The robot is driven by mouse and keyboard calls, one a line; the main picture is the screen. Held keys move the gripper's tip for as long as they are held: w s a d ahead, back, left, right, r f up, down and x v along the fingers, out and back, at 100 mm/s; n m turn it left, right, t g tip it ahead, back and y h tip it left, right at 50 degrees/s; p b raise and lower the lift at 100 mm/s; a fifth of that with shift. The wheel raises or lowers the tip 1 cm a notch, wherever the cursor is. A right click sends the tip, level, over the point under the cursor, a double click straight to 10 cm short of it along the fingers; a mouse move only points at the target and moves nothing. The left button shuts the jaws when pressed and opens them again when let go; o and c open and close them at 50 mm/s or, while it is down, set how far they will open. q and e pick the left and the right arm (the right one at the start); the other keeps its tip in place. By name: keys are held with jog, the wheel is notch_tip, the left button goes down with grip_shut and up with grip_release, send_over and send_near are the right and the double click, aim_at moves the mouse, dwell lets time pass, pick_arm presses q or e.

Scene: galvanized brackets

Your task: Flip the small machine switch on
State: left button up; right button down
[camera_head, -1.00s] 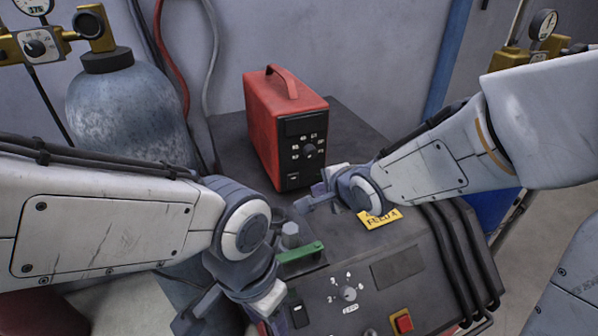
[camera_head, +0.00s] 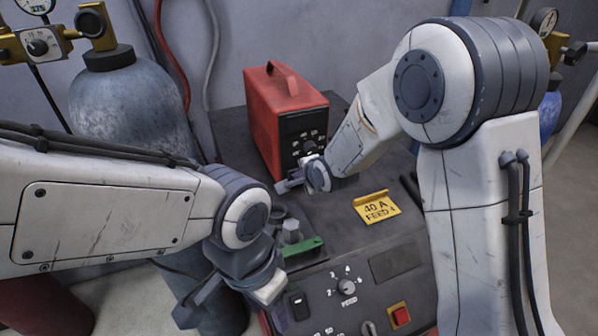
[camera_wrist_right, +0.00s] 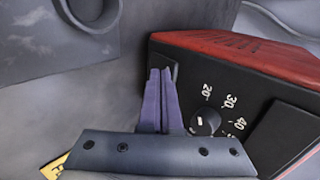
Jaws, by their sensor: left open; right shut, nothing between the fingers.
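The small machine is a red box (camera_head: 268,125) with a top handle and a black front panel, standing on a larger grey machine. Its dial (camera_wrist_right: 206,120) shows in the right wrist view. My left gripper (camera_head: 277,318) is open at the lower left, by the larger machine's front edge.
The larger machine (camera_head: 345,235) carries a yellow tag (camera_head: 376,207) reading 40 A FEED 4, a green bar (camera_head: 303,247), a feed knob (camera_head: 347,287), a black rocker (camera_head: 299,305) and a red button (camera_head: 400,315). A gas cylinder (camera_head: 125,115) stands at the left.

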jog(key=shift+w, duration=0.1)
jog(key=shift+w+a+r, duration=0.1)
jog(key=shift+w+a, duration=0.1)
jog(key=shift+w, duration=0.1)
dwell(0.3)
jog(key=shift+r+p, duration=0.85)
jog(key=shift+s, duration=0.1)
